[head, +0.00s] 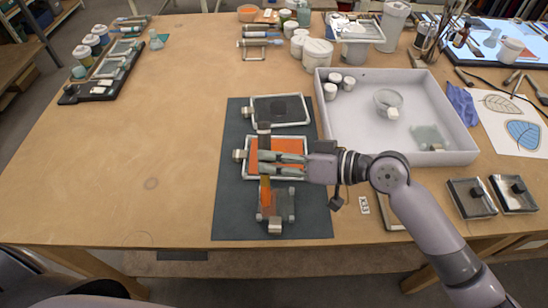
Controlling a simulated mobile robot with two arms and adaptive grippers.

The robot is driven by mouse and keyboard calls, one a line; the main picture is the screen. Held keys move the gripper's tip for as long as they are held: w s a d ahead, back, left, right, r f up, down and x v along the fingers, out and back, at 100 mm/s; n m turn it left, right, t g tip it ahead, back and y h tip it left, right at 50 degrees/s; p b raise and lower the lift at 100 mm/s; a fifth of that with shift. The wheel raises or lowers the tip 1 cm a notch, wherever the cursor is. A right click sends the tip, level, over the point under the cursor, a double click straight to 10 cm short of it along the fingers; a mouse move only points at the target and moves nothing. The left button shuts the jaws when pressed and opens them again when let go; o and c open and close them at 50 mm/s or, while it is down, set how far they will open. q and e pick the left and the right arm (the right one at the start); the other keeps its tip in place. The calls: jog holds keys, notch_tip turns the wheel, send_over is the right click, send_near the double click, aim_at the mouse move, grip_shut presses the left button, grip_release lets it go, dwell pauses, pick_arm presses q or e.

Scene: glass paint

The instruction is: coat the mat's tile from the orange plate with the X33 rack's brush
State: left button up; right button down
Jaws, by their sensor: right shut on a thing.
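The dark mat (228,190) lies near the table's front edge. The orange plate (290,145), a framed tray with an orange surface, sits mid-mat, partly hidden by my right gripper. The tile (285,204), a clear greyish square, is at the mat's front, with orange along its left side. My right gripper (264,162) is shut on a brush (264,130) above the orange plate. The brush's dark end points away and its brown-orange part reaches toward the tile; whether it touches is unclear. The X33 label (364,204) is right of the mat; its rack (391,212) is mostly behind my arm. My left gripper is out of view.
A plate with a dark surface (280,109) sits at the mat's back. The table left of the mat is clear.

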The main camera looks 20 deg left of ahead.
jog(key=d+b, duration=0.1)
jog(key=d, duration=0.1)
jog(key=w+d+b, duration=0.1)
jog(key=d, duration=0.2)
jog(key=shift+d, duration=0.2)
dwell(0.5)
jog(key=shift+r, duration=0.1)
notch_tip(320, 180, up, 5)
jog(key=p, duration=0.3)
jog(key=shift+p, duration=0.35)
jog(key=shift+w, duration=0.1)
